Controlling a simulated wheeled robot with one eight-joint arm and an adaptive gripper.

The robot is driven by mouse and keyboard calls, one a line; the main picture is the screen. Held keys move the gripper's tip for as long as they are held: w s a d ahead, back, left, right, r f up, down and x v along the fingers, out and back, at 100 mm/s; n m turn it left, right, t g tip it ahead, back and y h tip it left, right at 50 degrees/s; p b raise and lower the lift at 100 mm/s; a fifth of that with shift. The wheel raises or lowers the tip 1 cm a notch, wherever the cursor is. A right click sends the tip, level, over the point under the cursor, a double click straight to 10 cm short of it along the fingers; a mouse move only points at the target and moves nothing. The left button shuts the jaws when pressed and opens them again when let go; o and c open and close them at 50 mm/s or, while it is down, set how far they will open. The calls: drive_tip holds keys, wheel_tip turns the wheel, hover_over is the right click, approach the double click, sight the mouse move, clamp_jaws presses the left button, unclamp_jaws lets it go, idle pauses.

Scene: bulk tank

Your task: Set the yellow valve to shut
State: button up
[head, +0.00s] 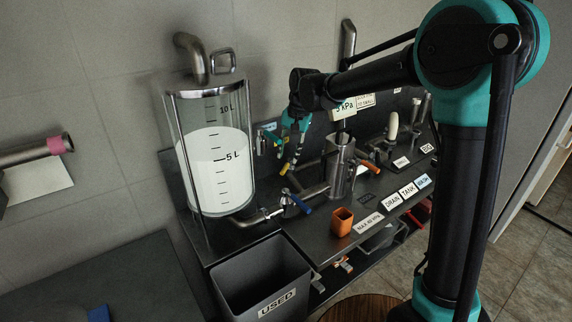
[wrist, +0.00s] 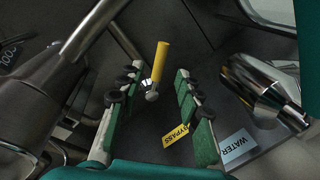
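The yellow valve has a yellow lever (wrist: 160,62) on a small metal stem, in the upper middle of the wrist view, above a yellow BYPASS label (wrist: 177,135). In the head view a yellow lever tip (head: 285,168) shows just below my gripper (head: 293,148). My gripper (wrist: 157,80) is open, with its two green fingers apart on either side of the lever in the wrist view. I see no finger touching the lever; how far it lies beyond the fingertips is hard to tell. My gripper hides much of the valve in the head view.
A glass tank (head: 222,175) of white liquid stands left of my gripper. A steel cylinder (head: 341,165), a blue lever (head: 300,203) and an orange lever (head: 369,166) are close by. An orange cup (head: 342,221) and a USED bin (head: 262,278) are in front.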

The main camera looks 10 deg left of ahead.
sight(285, 167)
drive_tip(key=shift+a+f, duration=0.25)
drive_tip(key=shift+f, duration=0.95)
drive_tip(key=shift+a+f, duration=0.2)
drive_tip(key=shift+f, duration=0.95)
clamp_jaws()
